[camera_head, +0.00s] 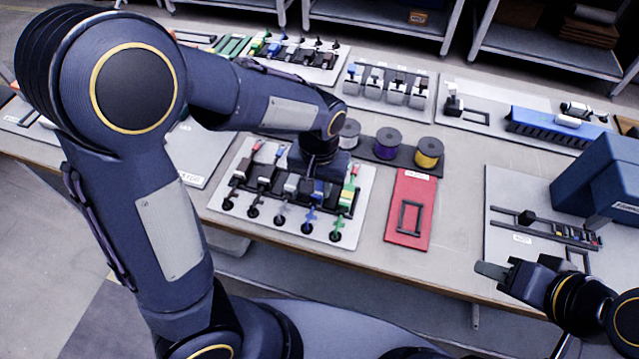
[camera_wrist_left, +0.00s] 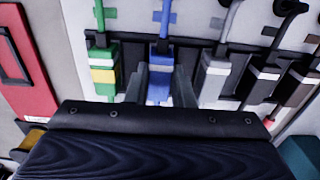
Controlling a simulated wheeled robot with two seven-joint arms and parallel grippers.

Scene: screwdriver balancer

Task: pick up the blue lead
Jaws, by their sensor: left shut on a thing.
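The blue lead (camera_head: 309,213) lies on a white board (camera_head: 224,208) among several other leads in a dark holder. In the left wrist view, the blue lead (camera_wrist_left: 164,18) runs down between my left gripper's two fingers (camera_wrist_left: 160,88). My left gripper (camera_head: 318,168) is shut on the blue lead's plug end, which still sits at the holder. My own gripper body hides part of that end in the head view. My right gripper (camera_head: 492,270) is off to the right, in front of the table edge and away from the leads; its finger gap is unclear.
The green lead (camera_wrist_left: 103,75) and grey lead (camera_wrist_left: 214,75) stand close on either side. A red panel (camera_head: 411,212) lies right of the board. Several spools (camera_head: 386,143) stand behind. A blue machine (camera_head: 600,185) is at the right. Bare table lies between panel and machine.

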